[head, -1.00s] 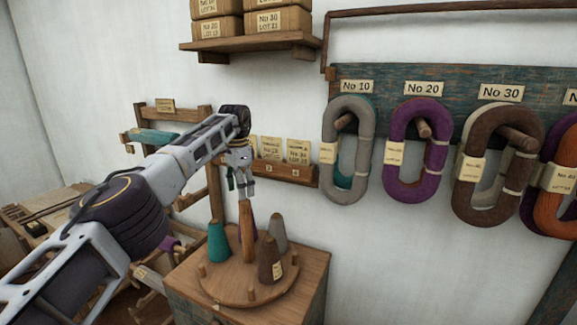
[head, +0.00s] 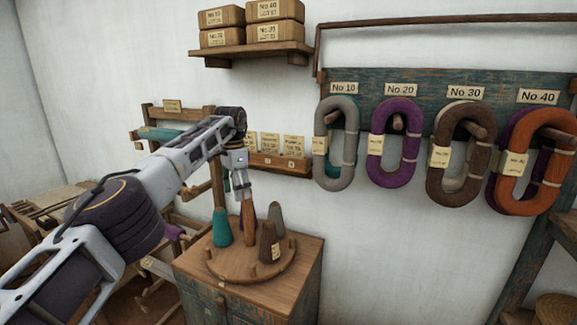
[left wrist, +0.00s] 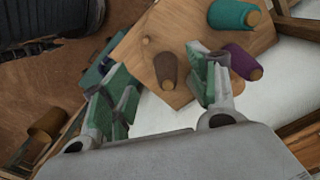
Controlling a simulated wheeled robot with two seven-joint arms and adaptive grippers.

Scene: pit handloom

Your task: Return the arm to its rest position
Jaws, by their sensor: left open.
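My left arm reaches in from the left in the head view. A purple cone (left wrist: 243,62) shows in the left wrist view. My right gripper is out of view.
The stand sits on a wooden cabinet (head: 298,270). Grey (head: 321,150), purple (head: 377,150), brown (head: 436,170) and orange (head: 505,180) yarn hanks hang on the wall rack. A shelf (head: 250,53) holds boxes above. Wooden loom parts (head: 40,207) stand at left.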

